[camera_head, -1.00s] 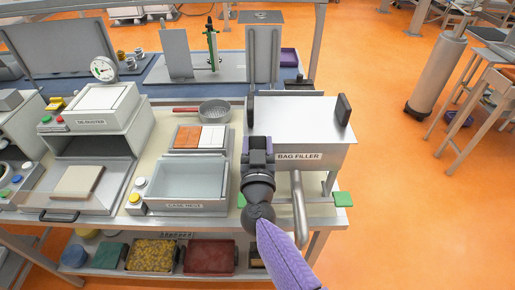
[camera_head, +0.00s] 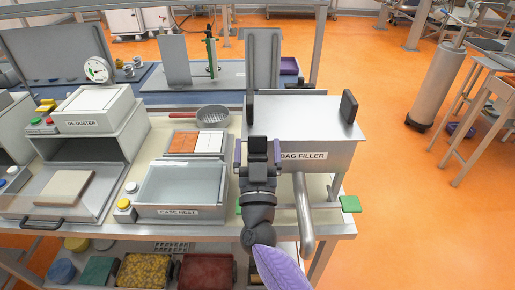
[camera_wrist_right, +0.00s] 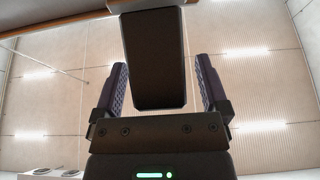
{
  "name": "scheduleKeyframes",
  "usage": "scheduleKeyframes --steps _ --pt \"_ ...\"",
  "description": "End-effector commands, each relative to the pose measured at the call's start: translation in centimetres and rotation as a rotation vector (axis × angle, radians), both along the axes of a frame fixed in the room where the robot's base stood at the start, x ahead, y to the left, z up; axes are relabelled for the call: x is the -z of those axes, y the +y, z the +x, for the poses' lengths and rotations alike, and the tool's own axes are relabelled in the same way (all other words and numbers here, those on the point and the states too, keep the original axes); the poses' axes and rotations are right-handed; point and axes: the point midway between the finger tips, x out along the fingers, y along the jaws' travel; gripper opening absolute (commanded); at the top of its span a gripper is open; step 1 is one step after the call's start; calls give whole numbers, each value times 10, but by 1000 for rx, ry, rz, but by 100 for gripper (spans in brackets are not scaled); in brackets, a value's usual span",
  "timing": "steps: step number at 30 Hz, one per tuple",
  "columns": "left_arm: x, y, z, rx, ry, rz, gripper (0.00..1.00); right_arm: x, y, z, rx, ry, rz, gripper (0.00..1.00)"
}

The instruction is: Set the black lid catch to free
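A black block (camera_head: 257,147) shows at the front left of the steel bag filler (camera_head: 312,116), between the fingers of my right gripper (camera_head: 257,155). It seems to be the lid catch, though my gripper covers much of that area. In the right wrist view the black block (camera_wrist_right: 153,58) stands between the two purple-padded fingers, with a gap on each side. The right gripper (camera_wrist_right: 158,85) is open and not clamped on it. Whether the block touches the palm is hidden. My left gripper is out of view.
Black upright pieces stand at the lid's right (camera_head: 349,106) and left edges. A bent steel pipe (camera_head: 304,215) and a green-ended bar (camera_head: 350,204) are at the filler's front. The case nest (camera_head: 180,188) and a pan (camera_head: 213,115) are to the left.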

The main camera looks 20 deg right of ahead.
Motion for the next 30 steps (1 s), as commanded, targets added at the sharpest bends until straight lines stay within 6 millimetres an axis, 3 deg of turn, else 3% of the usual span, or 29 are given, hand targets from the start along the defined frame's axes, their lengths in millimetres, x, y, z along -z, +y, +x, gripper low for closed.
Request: scheduleKeyframes --steps 7,19,30 --pt "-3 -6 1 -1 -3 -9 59 5 3 -10 1 2 1 94" --pt "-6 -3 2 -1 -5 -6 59 40 23 -80 0 2 0 94" --pt "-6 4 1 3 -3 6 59 42 25 -86 0 0 1 94"
